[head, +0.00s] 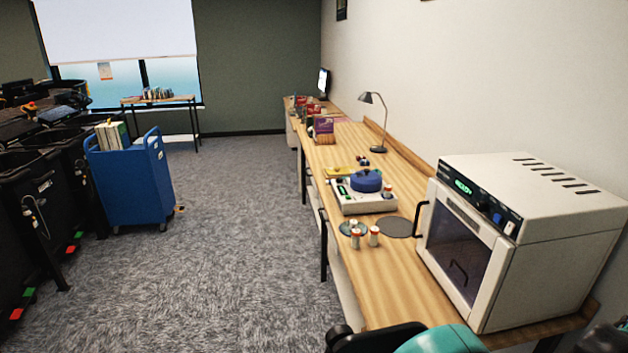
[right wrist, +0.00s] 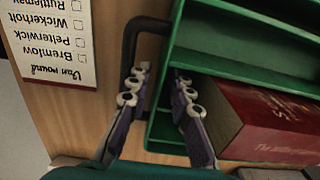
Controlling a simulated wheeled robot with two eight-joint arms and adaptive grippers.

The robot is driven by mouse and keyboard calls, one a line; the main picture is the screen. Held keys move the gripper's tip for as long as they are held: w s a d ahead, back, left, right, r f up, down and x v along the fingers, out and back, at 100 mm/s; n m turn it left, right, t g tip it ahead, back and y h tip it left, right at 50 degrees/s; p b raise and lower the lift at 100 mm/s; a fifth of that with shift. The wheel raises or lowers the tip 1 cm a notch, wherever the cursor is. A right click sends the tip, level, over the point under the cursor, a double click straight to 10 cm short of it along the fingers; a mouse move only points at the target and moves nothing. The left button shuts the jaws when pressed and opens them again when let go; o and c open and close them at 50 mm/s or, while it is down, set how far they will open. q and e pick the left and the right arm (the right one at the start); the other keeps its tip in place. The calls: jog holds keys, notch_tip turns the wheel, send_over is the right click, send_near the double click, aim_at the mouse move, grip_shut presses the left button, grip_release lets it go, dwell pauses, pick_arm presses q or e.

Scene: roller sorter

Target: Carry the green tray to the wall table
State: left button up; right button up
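In the right wrist view the green tray (right wrist: 240,75) has several compartments, and a dark red book (right wrist: 265,120) lies in one. A black handle (right wrist: 146,24) stands out from its left side. My right gripper (right wrist: 160,80) is open, one finger over the handle's side and the other over the tray's edge. Contact with either is unclear. The tray does not show in the head view. There, a small table (head: 190,122) stands at the far wall below the window with small items on it. I cannot tell whether this is the wall table. My left gripper is out of view.
A long wooden bench (head: 395,272) runs along the right wall, with a white oven-like machine (head: 560,240), a centrifuge-like device (head: 362,205) and a lamp (head: 378,120). A blue cart (head: 130,185) and dark bins stand left. A printed list (right wrist: 50,45) lies beside the tray.

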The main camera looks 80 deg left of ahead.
jog(key=shift+r, duration=0.1)
dwell(0.3)
notch_tip(320, 180, up, 14)
dwell(1.9)
jog(key=d+r, duration=0.4)
jog(key=d, duration=0.5)
jog(key=shift+d+r, duration=0.15)
jog(key=shift+r, duration=0.25)
dwell(0.5)
dwell(0.5)
